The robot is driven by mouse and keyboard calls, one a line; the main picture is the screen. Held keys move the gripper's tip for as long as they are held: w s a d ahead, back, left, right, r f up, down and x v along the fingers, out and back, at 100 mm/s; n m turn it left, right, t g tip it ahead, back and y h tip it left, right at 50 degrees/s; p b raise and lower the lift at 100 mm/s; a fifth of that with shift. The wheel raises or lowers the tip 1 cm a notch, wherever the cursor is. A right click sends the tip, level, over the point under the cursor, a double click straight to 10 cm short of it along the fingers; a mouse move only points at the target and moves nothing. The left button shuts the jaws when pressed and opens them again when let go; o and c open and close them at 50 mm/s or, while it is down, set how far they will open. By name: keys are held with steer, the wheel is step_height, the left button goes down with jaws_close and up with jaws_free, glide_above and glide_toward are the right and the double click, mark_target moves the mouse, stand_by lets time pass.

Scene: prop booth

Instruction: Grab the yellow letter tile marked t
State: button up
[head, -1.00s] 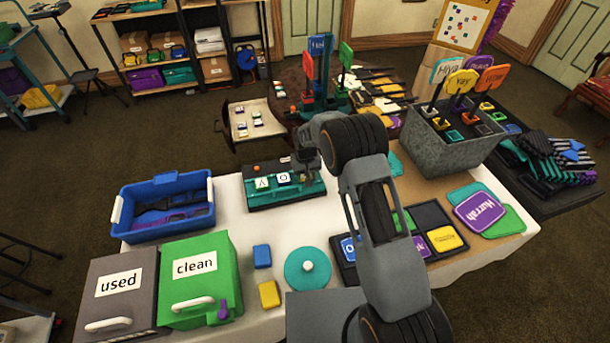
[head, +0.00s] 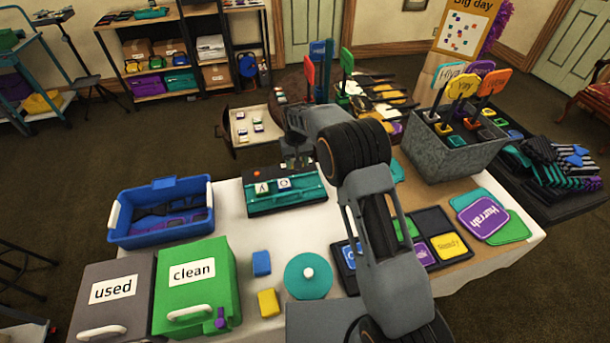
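I cannot pick out a yellow tile marked t. A teal rack (head: 262,205) on the white-covered table holds pale letter tiles, one like an upside-down Y (head: 262,188) and one like an O (head: 284,183). Farther back, a pale tray (head: 238,132) holds several small tiles, too small to read. My gripper (head: 297,163) is over the back right part of the teal rack, partly hidden by my arm. Its fingers are too small and dark to tell whether they are open or shut, or whether they hold anything.
A blue bin (head: 160,236), grey "used" box (head: 108,315) and green "clean" box (head: 192,300) stand left. A yellow block (head: 268,302), blue block (head: 261,262) and teal disc (head: 300,285) lie in front. A grey planter of signs (head: 450,158) stands right.

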steer(key=w+a+r, duration=0.5)
steer(key=a, duration=0.3)
steer(key=shift+w+r+p, duration=0.2)
steer(key=shift+w+p, duration=0.2)
steer(key=shift+p, duration=0.05)
